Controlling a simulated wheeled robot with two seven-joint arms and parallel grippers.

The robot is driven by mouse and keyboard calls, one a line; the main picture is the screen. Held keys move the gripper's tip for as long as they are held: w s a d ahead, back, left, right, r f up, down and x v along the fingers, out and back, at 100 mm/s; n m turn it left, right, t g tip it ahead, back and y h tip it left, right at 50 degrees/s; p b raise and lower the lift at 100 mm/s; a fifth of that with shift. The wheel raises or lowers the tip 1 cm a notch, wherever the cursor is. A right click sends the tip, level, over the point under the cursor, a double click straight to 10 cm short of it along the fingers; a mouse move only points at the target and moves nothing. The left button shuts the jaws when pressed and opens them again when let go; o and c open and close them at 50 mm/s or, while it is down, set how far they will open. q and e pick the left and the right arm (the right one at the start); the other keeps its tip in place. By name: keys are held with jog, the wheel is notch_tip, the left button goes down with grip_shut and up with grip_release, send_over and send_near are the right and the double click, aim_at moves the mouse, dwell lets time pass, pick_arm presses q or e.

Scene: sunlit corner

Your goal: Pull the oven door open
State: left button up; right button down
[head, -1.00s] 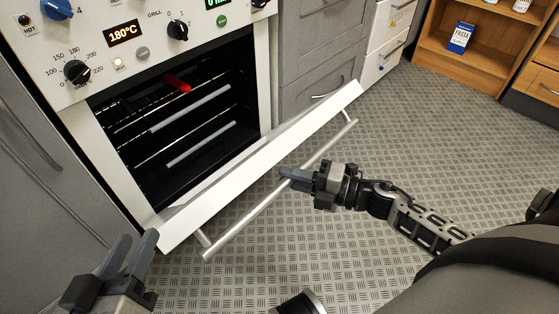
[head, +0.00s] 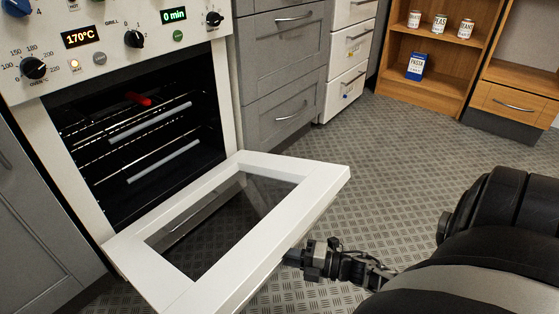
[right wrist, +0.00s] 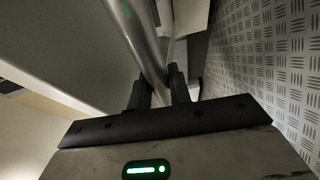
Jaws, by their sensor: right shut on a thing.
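The white oven door (head: 315,183) with its dark glass pane hangs well open in the head view, tilted down and outward from the oven (head: 150,130). Inside the oven are wire racks and a small red object (head: 139,99). My right gripper (head: 288,257) is at the door's outer edge in the head view; the door hides the handle there. In the right wrist view the silver bar handle (right wrist: 140,40) runs between the fingers of my right gripper (right wrist: 160,88), which is shut on it. My left gripper is out of the head view.
Grey drawers (head: 285,70) and white drawers (head: 350,50) stand right of the oven. A wooden shelf (head: 425,85) with cans and a blue pasta box (head: 417,66) is at the back right. The patterned floor (head: 400,150) between is clear.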

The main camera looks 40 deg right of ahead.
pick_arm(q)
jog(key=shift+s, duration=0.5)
pick_arm(e)
jog(key=shift+s+f, duration=0.15)
jog(key=shift+f, duration=1.7)
jog(key=c, duration=1.3)
grip_release()
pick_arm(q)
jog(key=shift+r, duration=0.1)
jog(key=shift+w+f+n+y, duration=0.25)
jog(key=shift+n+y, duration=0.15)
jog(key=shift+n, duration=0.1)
pick_arm(e)
jog(key=f+v, duration=0.1)
jog(key=v, duration=1.5)
jog(key=shift+r, duration=0.4)
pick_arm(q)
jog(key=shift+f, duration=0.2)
pick_arm(e)
jog(key=shift+d, duration=0.1)
